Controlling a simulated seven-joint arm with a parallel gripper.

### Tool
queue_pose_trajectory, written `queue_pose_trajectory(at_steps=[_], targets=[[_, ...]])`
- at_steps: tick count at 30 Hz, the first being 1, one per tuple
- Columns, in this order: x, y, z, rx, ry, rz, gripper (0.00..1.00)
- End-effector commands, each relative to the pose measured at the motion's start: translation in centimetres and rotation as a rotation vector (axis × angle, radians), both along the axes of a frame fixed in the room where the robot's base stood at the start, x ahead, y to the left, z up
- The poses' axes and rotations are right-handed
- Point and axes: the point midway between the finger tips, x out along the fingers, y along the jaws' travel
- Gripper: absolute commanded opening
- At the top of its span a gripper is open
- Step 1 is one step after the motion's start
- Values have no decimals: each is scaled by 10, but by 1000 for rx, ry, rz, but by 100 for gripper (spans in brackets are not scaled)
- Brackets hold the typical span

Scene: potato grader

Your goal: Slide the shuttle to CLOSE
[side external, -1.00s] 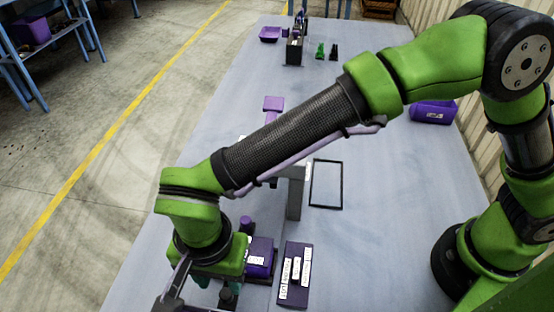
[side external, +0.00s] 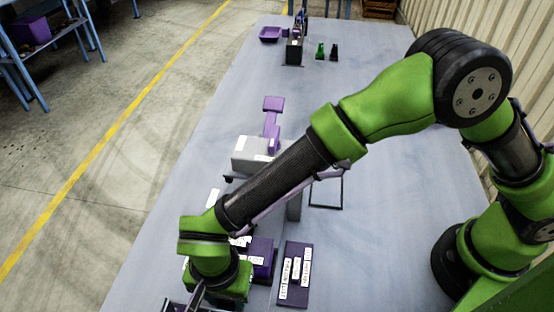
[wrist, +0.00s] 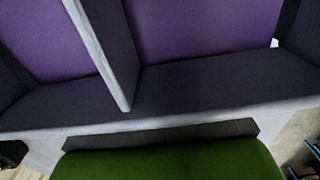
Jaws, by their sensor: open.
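My gripper (side external: 210,296) is low at the near left end of the table, and its fingers are mostly hidden below the green wrist. It is open. A purple box with white labels (side external: 262,260) stands right beside it, partly covered by my arm. A flat dark purple panel with several white labels (side external: 295,274) lies to its right. I cannot tell which part is the shuttle, and no CLOSE marking is readable. The wrist view looks closely at purple surfaces (wrist: 200,30) split by a dark, pale-edged divider (wrist: 108,50), above a green body (wrist: 170,160).
A grey machine with a white label (side external: 250,150) and a purple upright part (side external: 272,112) stand behind my forearm. A thin black frame (side external: 326,207) lies to the right. A purple tray (side external: 270,34) and small green and black pieces are far off. The table's middle right is clear.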

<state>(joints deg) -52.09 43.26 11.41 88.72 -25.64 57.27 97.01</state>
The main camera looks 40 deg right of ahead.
Motion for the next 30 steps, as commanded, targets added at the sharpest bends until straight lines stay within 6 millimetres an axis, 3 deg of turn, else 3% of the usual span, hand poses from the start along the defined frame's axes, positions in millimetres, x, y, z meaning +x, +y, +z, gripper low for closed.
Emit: queue_pose_trajectory(at_steps=[3,8,17,30], targets=[[0,0,0,0,0,0,40],[0,0,0,0,0,0,15],[1,-1,1,0,0,0,14],[19,-19,1,0,0,-2,14]])
